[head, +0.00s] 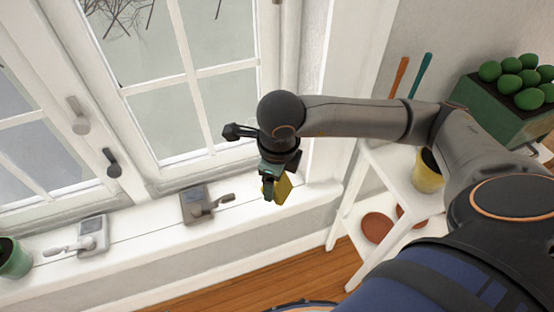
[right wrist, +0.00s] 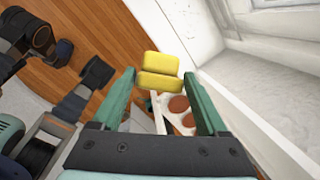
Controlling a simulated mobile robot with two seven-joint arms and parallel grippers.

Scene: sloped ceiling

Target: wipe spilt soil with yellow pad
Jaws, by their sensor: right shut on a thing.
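My right gripper (head: 268,184) is shut on the yellow pad (head: 284,187) and holds it over the right part of the white window sill (head: 160,229). In the right wrist view the yellow pad (right wrist: 158,82) shows between the green fingertips of the right gripper (right wrist: 159,78). Whether the pad touches the sill I cannot tell. I cannot make out any spilt soil on the visible sill; the arm and pad hide part of it.
Window latches (head: 205,204) and (head: 92,237) lie along the sill. A green pot (head: 14,259) stands at its left end. To the right, a white shelf (head: 392,170) holds a yellow pot (head: 427,172) and terracotta saucers (head: 377,228). A green crate (head: 492,119) holds several green balls.

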